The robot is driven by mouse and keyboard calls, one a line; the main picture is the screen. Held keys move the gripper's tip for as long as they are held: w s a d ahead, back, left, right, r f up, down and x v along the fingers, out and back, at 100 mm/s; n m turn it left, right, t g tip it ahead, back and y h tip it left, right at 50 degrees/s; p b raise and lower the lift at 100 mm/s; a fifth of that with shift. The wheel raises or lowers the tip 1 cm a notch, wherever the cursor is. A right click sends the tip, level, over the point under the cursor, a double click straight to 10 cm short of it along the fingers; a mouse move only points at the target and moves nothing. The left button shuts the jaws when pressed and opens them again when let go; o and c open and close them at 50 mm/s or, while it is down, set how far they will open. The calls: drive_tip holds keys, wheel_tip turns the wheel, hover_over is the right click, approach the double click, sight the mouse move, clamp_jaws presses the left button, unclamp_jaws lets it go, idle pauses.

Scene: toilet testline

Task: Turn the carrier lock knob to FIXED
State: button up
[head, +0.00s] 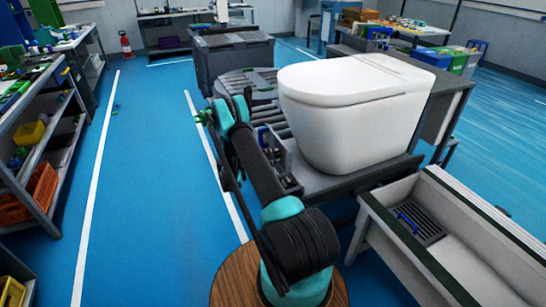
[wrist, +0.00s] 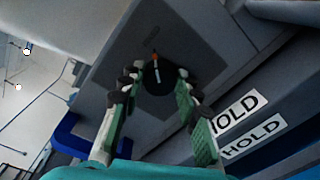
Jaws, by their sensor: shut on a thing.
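The carrier lock knob (wrist: 158,80) is a round black dial on a dark grey panel (wrist: 205,60) in the wrist view. A pale pointer line with an orange tip shows on its face, pointing toward the small label (wrist: 152,37) above, which is too blurred to read. My gripper (wrist: 157,74) has one green-padded finger on each side of the knob and is shut on it. In the head view my arm reaches to the left side of the carrier (head: 345,182), which bears a white toilet (head: 355,110). The knob cannot be made out there.
Two white HOLD labels (wrist: 236,112) sit on a ledge right of the knob. A blue bracket (wrist: 75,135) is at lower left. A grey trough (head: 440,235) stands at right and a shelf rack (head: 40,140) at left.

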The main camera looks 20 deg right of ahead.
drive_tip(key=shift+m, duration=0.3)
drive_tip(key=o, duration=1.2)
drive_tip(key=a, duration=1.2)
drive_tip(key=shift+s+r, duration=0.2)
drive_tip(key=shift+r, duration=0.05)
